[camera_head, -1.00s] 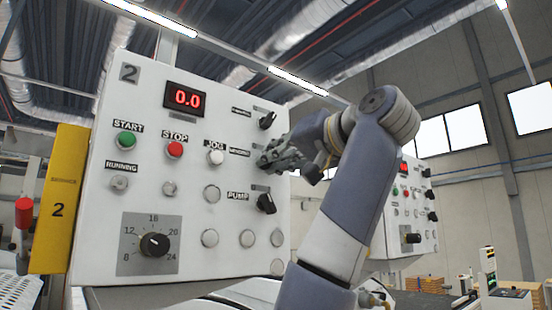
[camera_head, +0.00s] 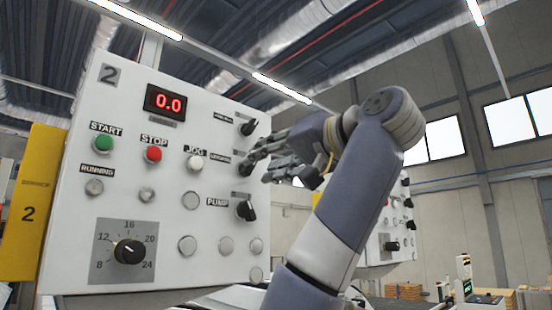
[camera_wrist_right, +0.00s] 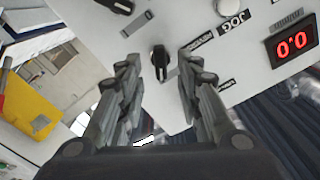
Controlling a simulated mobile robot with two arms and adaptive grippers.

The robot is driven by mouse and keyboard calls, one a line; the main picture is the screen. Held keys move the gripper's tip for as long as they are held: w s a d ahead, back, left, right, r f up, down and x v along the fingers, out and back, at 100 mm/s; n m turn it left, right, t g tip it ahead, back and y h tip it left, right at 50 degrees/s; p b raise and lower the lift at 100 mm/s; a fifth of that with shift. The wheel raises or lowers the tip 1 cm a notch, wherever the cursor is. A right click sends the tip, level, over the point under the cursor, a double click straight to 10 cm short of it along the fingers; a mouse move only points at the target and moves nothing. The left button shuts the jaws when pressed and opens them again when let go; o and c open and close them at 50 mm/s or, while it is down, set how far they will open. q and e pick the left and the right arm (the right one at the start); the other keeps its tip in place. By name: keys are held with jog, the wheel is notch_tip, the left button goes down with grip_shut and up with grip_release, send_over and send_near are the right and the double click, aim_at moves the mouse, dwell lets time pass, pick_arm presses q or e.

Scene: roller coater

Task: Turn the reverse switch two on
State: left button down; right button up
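The control panel marked 2 (camera_head: 105,75) has a column of three black knobs on its right side. The middle knob, beside a blurred label I take to be the reverse one, is mostly hidden behind my right gripper (camera_head: 260,164) in the head view. In the right wrist view this black knob (camera_wrist_right: 158,62) stands between the two spread fingertips of my right gripper (camera_wrist_right: 160,60), with a gap on each side. The gripper is open and empty. Whether the fingertips reach the knob's depth I cannot tell. My left gripper is not in view.
The top knob (camera_head: 248,127) and the PUMP knob (camera_head: 245,210) sit above and below, close to my fingers. A JOG button (camera_head: 194,163), red STOP button (camera_head: 153,154) and green START button (camera_head: 103,143) are to the left. A second panel (camera_head: 385,240) stands behind my right arm.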

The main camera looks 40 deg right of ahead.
jog(key=s, duration=0.3)
jog(key=shift+s+r, duration=0.2)
jog(key=shift+s, duration=0.1)
jog(key=shift+s+d+f, duration=0.1)
jog(key=shift+f, duration=0.1)
